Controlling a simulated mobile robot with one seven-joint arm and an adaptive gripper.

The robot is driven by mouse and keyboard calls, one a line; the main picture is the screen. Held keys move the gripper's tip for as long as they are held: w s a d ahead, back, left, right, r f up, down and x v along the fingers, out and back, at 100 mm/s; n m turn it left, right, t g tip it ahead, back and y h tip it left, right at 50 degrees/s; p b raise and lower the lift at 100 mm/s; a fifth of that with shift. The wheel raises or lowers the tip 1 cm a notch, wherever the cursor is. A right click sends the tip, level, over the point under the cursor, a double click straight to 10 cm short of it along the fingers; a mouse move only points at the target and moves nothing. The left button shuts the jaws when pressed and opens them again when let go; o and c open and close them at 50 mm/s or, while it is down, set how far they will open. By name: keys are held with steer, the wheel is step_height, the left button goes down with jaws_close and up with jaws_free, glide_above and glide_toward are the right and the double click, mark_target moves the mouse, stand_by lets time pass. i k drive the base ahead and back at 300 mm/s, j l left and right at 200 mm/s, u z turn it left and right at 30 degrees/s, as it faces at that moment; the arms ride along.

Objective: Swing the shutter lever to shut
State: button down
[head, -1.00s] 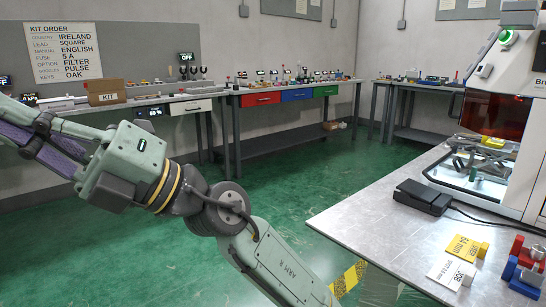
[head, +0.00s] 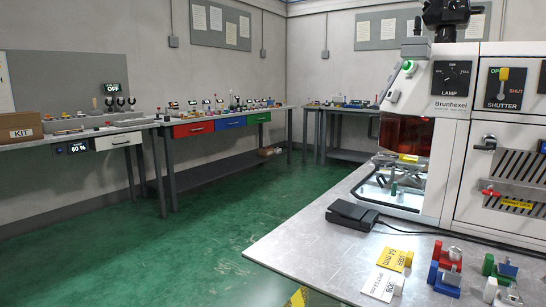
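The shutter control (head: 502,88) is on a black panel at the upper right of the white Brunhexel machine (head: 447,140). Its yellow-topped lever (head: 503,75) stands about upright, nearer the green OPEN label on the left than the red SHUT label on the right. "SHUTTER" is printed below it. My gripper is not in this view, nor is any part of my arm.
The metal table (head: 300,235) holds a black foot pedal (head: 352,214), a yellow card (head: 391,257), a white card (head: 382,284) and red, blue and green fixtures in front of the machine. A lamp dial (head: 451,76) is left of the shutter panel. Green floor (head: 200,240) lies clear on the left.

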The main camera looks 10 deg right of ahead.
mark_target(504, 73)
steer(key=z, duration=1.45)
steer(key=j+u, duration=0.1)
steer(key=i, duration=0.05)
